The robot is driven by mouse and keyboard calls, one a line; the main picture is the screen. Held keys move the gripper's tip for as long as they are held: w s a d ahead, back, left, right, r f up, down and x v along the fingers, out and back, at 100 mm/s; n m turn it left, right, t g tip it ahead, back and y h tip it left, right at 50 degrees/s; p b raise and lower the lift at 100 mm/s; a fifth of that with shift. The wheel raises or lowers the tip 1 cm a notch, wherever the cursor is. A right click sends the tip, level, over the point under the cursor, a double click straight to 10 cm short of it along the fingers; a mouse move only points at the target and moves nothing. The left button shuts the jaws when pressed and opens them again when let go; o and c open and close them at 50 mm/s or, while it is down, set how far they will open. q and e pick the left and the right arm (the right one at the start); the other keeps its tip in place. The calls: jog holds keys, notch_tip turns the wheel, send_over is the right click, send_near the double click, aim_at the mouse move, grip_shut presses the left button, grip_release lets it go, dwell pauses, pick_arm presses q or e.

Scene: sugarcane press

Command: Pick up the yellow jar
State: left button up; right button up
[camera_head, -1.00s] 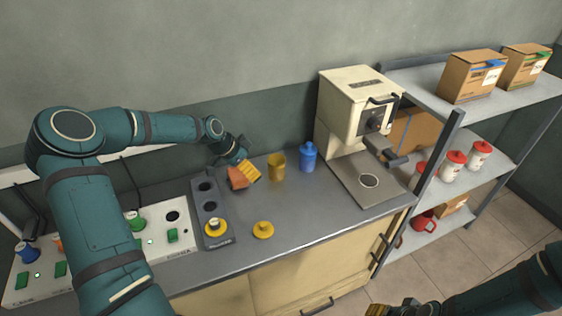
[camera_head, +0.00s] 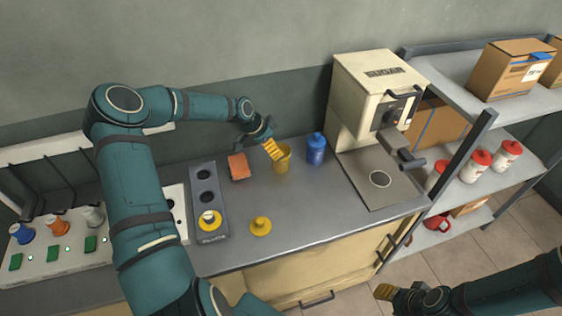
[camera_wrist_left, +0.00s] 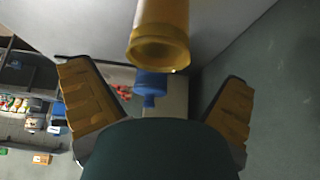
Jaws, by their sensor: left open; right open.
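The yellow jar (camera_head: 282,161) stands open-topped on the grey counter, left of a blue bottle (camera_head: 316,149). My left gripper (camera_head: 272,149) is open at the jar's upper left, its yellow fingers partly overlapping the jar in the head view. In the left wrist view, the jar (camera_wrist_left: 160,35) is ahead of and between the spread fingers of my left gripper (camera_wrist_left: 157,75), with visible space on both sides. The blue bottle (camera_wrist_left: 150,85) is beyond it. A yellow lid (camera_head: 260,226) lies near the counter's front. My right gripper (camera_head: 386,292) is open, low in front of the counter.
An orange block-like item (camera_head: 238,167) lies left of the jar. A dark holder (camera_head: 204,190) with round holes has a yellow ring-shaped piece (camera_head: 210,219). A cream press machine (camera_head: 375,95) stands right of the bottle. A shelf (camera_head: 470,190) is farther right.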

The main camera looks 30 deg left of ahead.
pick_arm(q)
jog(key=shift+x, duration=2.9)
jog(key=shift+s, duration=0.15)
jog(key=c, duration=1.3)
